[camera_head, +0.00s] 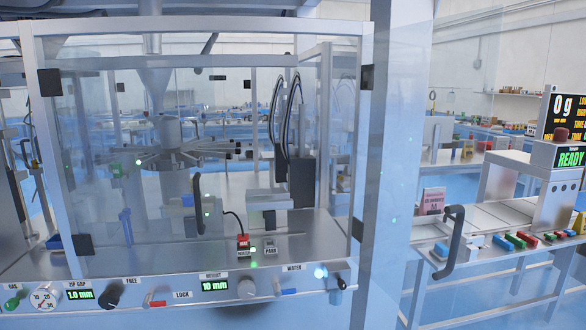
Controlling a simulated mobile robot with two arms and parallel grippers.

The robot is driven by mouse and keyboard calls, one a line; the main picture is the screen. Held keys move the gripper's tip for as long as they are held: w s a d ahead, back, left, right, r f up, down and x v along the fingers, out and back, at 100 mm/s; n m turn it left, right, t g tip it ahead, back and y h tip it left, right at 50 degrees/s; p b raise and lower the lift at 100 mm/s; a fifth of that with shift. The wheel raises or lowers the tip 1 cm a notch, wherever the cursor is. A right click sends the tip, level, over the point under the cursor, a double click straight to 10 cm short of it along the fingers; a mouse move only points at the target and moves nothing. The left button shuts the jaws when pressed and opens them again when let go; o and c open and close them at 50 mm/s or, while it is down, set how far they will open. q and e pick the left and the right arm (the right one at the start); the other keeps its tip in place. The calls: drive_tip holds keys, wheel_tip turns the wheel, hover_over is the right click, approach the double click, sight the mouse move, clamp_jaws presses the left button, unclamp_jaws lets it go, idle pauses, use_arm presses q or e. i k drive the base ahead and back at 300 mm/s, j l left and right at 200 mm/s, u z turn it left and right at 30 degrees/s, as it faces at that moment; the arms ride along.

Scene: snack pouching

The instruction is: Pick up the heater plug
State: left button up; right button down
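A small red block with a thin black cable looks like the heater plug (243,241). It sits upright on the machine's deck, at the centre of the view, behind the front control panel. A small label below it is too small to read surely. A grey socket marked PARK (270,246) is just right of it, apart from the plug. The cable arches up to the left from the plug. Neither of my grippers shows in this view.
A clear-walled machine frame (361,140) encloses the plug area. The front panel (190,292) carries knobs, levers and displays. A black door handle (449,242) stands out at right. A bench with coloured blocks (515,241) and a scale display (568,117) is further right.

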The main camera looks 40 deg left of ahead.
sight(243, 241)
drive_tip(key=i+u, duration=0.15)
drive_tip(key=u, duration=0.3)
drive_tip(key=i+l+u, duration=0.15)
drive_tip(key=u, duration=0.3)
drive_tip(key=i+l+u, duration=0.15)
drive_tip(key=u, duration=0.3)
drive_tip(key=i+l+u, duration=0.1)
drive_tip(key=u, duration=0.3)
drive_tip(key=l+u, duration=0.3)
drive_tip(key=u, duration=0.15)
drive_tip(key=i+l+u, duration=0.25)
drive_tip(key=l, duration=0.7)
drive_tip(key=l+u, duration=0.3)
drive_tip(key=l, duration=1.15)
